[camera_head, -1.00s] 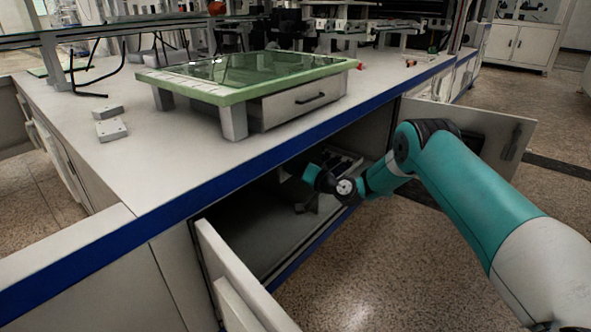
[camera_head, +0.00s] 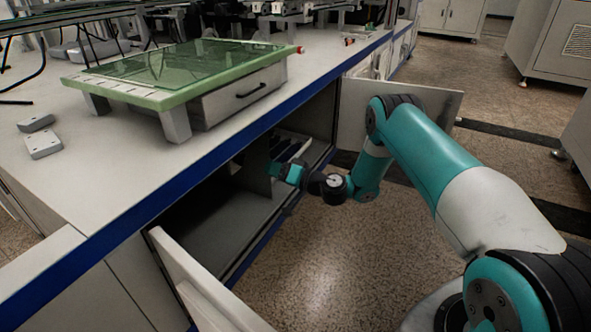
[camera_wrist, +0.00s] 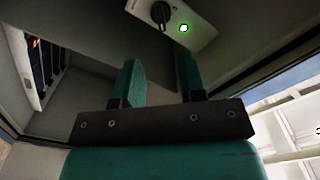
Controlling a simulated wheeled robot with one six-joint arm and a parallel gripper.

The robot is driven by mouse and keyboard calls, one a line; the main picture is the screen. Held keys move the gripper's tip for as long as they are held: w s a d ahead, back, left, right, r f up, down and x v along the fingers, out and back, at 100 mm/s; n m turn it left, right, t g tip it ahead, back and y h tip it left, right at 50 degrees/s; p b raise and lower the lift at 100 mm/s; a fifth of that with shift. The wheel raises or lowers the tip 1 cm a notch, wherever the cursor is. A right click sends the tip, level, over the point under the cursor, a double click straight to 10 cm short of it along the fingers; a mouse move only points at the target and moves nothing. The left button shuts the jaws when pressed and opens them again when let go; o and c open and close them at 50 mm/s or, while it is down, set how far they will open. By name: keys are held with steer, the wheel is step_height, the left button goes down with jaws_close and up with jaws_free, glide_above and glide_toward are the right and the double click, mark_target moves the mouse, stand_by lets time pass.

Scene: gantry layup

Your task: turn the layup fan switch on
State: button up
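In the wrist view, a black rotary knob (camera_wrist: 160,13) sits on a pale switch plate (camera_wrist: 202,32) at the top of the picture. A bright green light (camera_wrist: 183,28) shows beside the knob on the plate. My gripper (camera_wrist: 158,64) points toward the plate, its two teal fingers apart with nothing between them. The knob lies beyond the fingertips, roughly in line with the gap, and is not touched. In the head view my gripper (camera_head: 273,172) reaches into the open cabinet (camera_head: 215,222) under the bench; the switch is not visible there.
Two cabinet doors, the near door (camera_head: 196,279) and the far door (camera_head: 400,112), stand open on either side of my arm. The benchtop (camera_head: 95,180) with a green-framed glass stand (camera_head: 180,75) is above the opening. The floor (camera_head: 330,260) in front is clear.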

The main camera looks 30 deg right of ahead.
steer(key=b+v, duration=0.6)
steer(key=b, duration=1.1)
steer(key=shift+s+d, duration=0.25)
